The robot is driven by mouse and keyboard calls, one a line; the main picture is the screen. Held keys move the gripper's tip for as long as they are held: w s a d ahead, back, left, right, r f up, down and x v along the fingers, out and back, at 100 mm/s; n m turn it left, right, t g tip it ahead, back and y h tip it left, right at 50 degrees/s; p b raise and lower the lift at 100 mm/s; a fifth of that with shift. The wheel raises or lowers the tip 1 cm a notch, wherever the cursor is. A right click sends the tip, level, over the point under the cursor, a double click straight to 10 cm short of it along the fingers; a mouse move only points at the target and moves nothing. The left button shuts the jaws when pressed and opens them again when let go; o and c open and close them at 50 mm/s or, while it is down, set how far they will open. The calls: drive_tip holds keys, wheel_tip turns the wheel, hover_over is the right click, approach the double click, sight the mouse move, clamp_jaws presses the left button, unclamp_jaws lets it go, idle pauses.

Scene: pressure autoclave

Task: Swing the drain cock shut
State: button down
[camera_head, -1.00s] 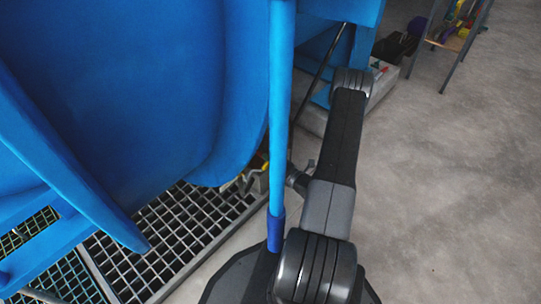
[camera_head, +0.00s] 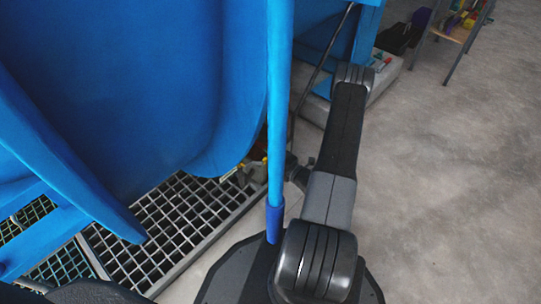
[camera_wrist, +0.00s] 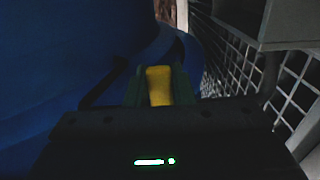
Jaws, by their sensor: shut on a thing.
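The yellow handle of the drain cock (camera_wrist: 159,86) stands between my gripper's fingers (camera_wrist: 159,92) in the wrist view. My gripper is shut on it, one dark finger on each side. In the head view a small patch of yellow (camera_head: 239,166) shows low under the blue vessel, above the grating. My gripper is mostly hidden there behind the blue pole and my own arm. The cock's body and outlet cannot be made out clearly in either view.
The large blue vessel (camera_head: 150,80) fills the left. A blue upright pole (camera_head: 279,110) stands before my wrist. A metal floor grating (camera_head: 170,225) lies below. A shelf (camera_head: 458,30) stands far right; the concrete floor (camera_head: 450,180) there is clear.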

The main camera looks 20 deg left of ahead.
drive_tip(key=c, duration=1.2)
unclamp_jaws()
drive_tip(key=shift+f, duration=0.1)
drive_tip(key=shift+c, duration=0.2)
drive_tip(key=p+v, duration=0.3)
drive_tip(key=v, duration=1.1)
drive_tip(key=shift+a+f, duration=0.1)
drive_tip(key=shift+a, duration=0.05)
drive_tip(key=b+x, duration=0.3)
drive_tip(key=x, duration=1)
drive_tip(key=shift+w+a, duration=0.25)
drive_tip(key=shift+a, duration=0.05)
